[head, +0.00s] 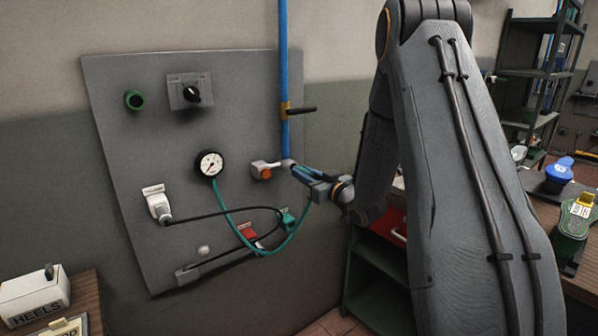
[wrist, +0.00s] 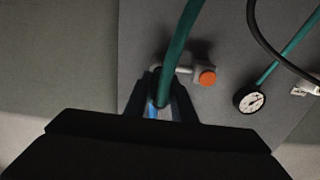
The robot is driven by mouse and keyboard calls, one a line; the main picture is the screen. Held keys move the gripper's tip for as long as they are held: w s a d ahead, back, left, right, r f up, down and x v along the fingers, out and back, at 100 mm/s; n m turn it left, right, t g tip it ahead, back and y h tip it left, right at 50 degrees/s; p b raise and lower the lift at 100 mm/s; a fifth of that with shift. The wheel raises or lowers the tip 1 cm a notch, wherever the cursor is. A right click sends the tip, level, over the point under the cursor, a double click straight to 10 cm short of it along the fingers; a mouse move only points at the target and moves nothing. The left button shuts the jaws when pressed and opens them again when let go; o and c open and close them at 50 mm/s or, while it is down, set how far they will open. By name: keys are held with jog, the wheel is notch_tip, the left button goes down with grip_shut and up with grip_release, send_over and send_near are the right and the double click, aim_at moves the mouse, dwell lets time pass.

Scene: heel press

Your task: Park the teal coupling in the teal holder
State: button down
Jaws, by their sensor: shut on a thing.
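My gripper (head: 299,173) is at the lower end of the blue pipe, beside the grey outlet with the orange button (head: 265,173). It is shut on the teal coupling (wrist: 161,98), which is mostly hidden between the fingers in the wrist view. I cannot tell whether the coupling still touches the outlet. The teal hose (head: 228,217) runs from the gauge down in a loop and up to my gripper. The teal holder (head: 287,221) is on the panel's lower right, below my gripper, and appears empty.
The grey panel (head: 120,100) carries a round gauge (head: 209,164), a knob, a green button and a red holder (head: 248,234). A black hose (head: 215,212) crosses near the teal holder. A black-handled valve (head: 300,109) juts out above my gripper.

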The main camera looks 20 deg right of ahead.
jog(key=shift+p+v, duration=0.55)
jog(key=shift+v, duration=1.45)
jog(key=shift+s+d, duration=0.15)
jog(key=shift+s, duration=0.05)
jog(key=shift+f, duration=0.1)
notch_tip(320, 180, down, 24)
jog(key=b, duration=1.4)
jog(key=shift+b, duration=0.4)
jog(key=shift+w, duration=0.15)
dwell(0.4)
jog(key=shift+b+x, duration=0.5)
jog(key=shift+x, duration=1.85)
